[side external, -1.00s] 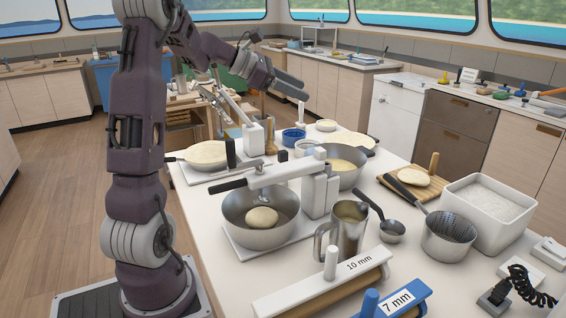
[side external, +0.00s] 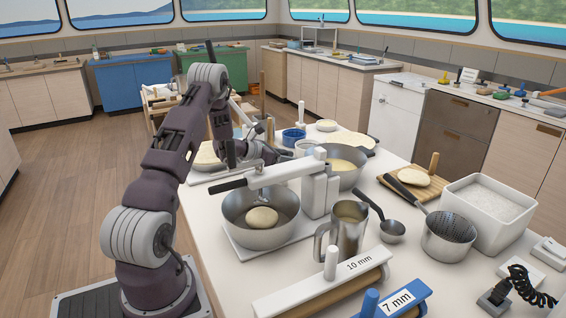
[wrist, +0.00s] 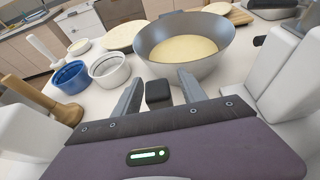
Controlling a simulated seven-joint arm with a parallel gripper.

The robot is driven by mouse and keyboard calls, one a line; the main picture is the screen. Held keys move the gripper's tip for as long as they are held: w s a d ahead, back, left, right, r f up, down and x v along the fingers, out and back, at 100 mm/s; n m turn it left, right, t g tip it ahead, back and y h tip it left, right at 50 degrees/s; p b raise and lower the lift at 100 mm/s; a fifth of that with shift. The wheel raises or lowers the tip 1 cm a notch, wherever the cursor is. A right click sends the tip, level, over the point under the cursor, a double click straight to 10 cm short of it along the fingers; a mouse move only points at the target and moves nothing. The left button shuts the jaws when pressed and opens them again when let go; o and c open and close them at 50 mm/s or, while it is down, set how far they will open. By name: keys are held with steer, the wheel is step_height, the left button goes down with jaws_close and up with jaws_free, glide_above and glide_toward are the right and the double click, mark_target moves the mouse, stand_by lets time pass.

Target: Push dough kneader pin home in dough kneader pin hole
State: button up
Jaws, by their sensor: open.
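The dough kneader has a white arm (side external: 290,170) with a black handle, set over a steel bowl (side external: 240,222) with a dough ball in it. My gripper (wrist: 160,84) is open, its two fingers pointing forward in the wrist view. A small dark block (wrist: 158,94) shows between the fingers, apart from both; it may be the head of the kneader pin, but I cannot be sure. In the side view my gripper is low behind the kneader arm, and its fingertips are hard to make out. The pin hole and the pin's depth are hidden.
A steel bowl of batter (wrist: 185,47) lies ahead of the fingers. A blue bowl (wrist: 70,77), a white bowl (wrist: 110,69) and a wooden pestle-like piece (wrist: 45,103) stand to the left. White blocks (wrist: 284,76) rise close on the right.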

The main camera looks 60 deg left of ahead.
jaws_close()
step_height(320, 180, up, 10)
stand_by(0.6)
steer(key=shift+r, duration=0.15)
stand_by(0.9)
